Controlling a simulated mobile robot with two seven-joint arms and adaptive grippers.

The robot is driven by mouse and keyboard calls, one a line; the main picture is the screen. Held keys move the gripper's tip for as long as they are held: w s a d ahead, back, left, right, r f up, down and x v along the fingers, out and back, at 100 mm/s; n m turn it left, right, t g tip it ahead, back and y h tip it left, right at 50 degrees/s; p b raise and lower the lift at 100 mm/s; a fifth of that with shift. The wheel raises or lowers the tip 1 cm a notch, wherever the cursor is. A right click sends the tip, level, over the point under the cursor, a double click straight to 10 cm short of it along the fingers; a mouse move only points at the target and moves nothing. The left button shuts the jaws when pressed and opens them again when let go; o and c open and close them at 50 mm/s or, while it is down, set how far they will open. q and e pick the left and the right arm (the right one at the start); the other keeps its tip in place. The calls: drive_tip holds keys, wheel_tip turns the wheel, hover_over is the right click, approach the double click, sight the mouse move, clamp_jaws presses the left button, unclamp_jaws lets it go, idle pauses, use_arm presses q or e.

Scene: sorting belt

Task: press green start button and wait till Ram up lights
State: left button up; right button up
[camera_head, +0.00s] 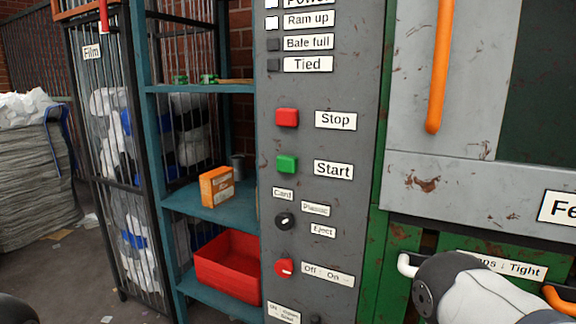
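The green start button (286,164) is on the grey control panel (362,140), left of its "Start" label (333,169). Nothing touches it. The "Ram up" indicator (272,23) near the top of the panel is bright white. The Power indicator (271,3) above it is white too, partly cut off by the top edge. The "Bale full" (273,44) and "Tied" (273,65) indicators are dark. A pale arm link of mine with a dark joint shows at the lower right. Neither gripper is in view.
A red stop button (287,117) sits above the green one. Below are a black selector (285,221) and a red off/on knob (284,268). Left is a teal shelf (215,212) with an orange box (216,187) and red bin (229,268). An orange handle (439,70) stands right.

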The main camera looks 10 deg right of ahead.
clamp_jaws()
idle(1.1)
